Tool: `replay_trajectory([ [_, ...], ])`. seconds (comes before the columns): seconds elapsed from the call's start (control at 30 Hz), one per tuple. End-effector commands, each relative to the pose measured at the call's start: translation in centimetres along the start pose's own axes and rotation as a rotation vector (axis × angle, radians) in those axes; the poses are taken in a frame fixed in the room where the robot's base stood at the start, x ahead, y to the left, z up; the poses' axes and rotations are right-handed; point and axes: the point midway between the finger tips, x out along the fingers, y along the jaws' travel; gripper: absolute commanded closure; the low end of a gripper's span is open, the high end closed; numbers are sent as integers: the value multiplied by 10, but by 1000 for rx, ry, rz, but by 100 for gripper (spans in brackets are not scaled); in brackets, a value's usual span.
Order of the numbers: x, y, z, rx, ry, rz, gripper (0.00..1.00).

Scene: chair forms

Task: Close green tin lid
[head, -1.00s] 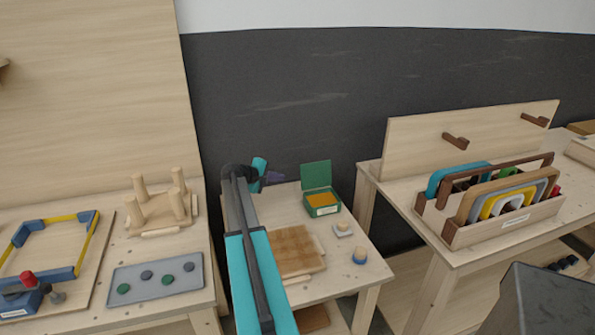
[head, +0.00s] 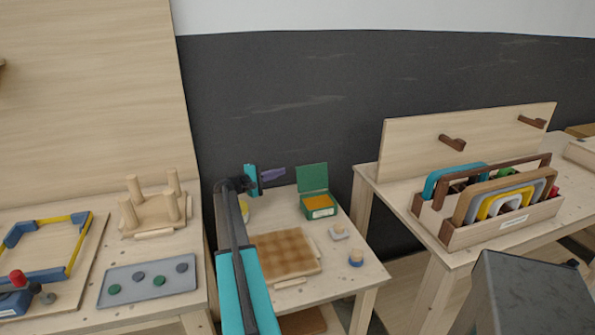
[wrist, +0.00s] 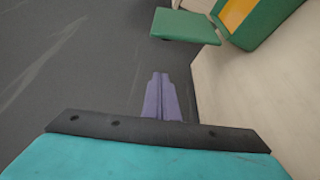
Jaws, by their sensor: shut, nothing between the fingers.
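The green tin (head: 320,208) stands at the back of the small middle table, with something orange inside. Its green lid (head: 312,177) is open and stands up at the tin's back edge. In the wrist view the lid (wrist: 185,26) is at the top centre and the tin (wrist: 262,22) at the top right. My gripper (head: 283,172), with purple fingers, is shut and empty, left of the lid and apart from it. In the wrist view its fingers (wrist: 158,78) point toward the lid, with a gap between.
The middle table also holds a checkered wooden board (head: 285,253) and small knobbed pieces (head: 356,258). A dark wall (head: 400,90) stands behind. A table at right bears a wooden rack of coloured frames (head: 500,210); a left table holds a grey tray (head: 150,283).

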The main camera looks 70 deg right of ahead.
Motion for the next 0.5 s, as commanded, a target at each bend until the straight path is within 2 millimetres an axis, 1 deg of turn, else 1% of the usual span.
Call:
replay_trajectory([
  [0.17, 9, 1, 1, 0, -3, -1, 100],
  [0.27, 18, 1, 1, 0, -3, -1, 100],
  [0.5, 49, 2, 1, 0, -4, -2, 100],
])
